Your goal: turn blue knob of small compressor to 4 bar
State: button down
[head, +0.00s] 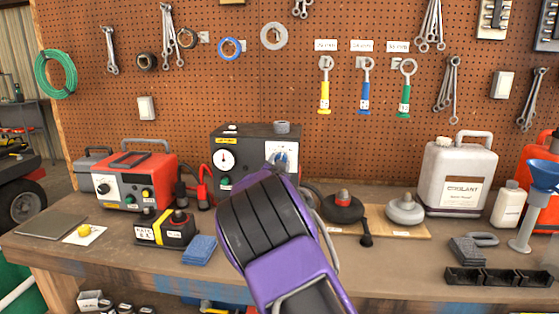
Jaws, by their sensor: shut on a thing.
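The small compressor (253,136) is a dark box standing at the back of the workbench against the pegboard. Its front has a round white gauge (225,160) on the left; the needle is too small to read. The blue knob (281,158) sits on a pale scale plate at the front right. My gripper (276,167) is at the knob, shut on it. My purple and black arm comes up from below and hides the lower front of the compressor and most of the fingers. The scale marks are too small to read.
A red charger (133,178) and a yellow-black battery (166,231) stand left on the workbench (400,262). A blue cloth (199,250) lies in front. A wooden board (386,230) with round weights is close right of my arm. A coolant canister (456,172) stands farther right.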

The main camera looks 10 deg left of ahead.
jog(key=shift+n+p, duration=0.55)
jog(key=shift+n, duration=1.05)
jog(key=shift+c, duration=1.7)
grip_release()
jog(key=shift+s, duration=0.1)
jog(key=s, duration=1.7)
jog(key=shift+s+a, duration=0.15)
jog(key=shift+a, duration=0.15)
